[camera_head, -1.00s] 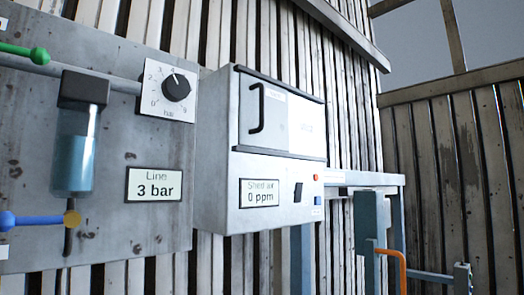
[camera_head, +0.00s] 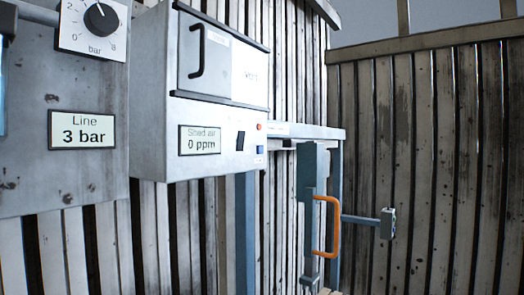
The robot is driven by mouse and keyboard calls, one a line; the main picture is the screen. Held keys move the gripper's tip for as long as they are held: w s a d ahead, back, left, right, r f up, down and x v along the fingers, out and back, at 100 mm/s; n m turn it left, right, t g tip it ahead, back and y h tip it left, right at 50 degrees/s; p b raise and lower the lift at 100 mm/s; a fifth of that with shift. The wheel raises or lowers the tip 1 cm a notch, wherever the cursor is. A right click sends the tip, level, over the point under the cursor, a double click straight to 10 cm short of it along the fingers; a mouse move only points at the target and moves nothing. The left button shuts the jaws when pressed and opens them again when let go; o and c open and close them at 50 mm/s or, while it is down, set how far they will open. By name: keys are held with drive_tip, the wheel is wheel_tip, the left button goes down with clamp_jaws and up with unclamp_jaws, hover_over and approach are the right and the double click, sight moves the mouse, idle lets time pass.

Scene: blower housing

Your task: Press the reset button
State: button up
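A grey control box (camera_head: 150,110) is mounted on the slatted wall left of centre. Its lower front carries a display (camera_head: 200,140) reading "Shed air 0 ppm". To the right of the display are a dark rectangular switch (camera_head: 240,141), a small red round light or button (camera_head: 258,126) and a small blue square button (camera_head: 260,150). I see no readable reset label, so I cannot tell which of these is the reset button. My gripper is not in view.
The box's upper door (camera_head: 250,76) has a black handle (camera_head: 197,50) and looks closed. At left is a panel with a dial (camera_head: 94,25) and a "Line 3 bar" display (camera_head: 82,129). Right of the box, a blue-grey upright (camera_head: 309,185) with an orange handle (camera_head: 335,222) stands out.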

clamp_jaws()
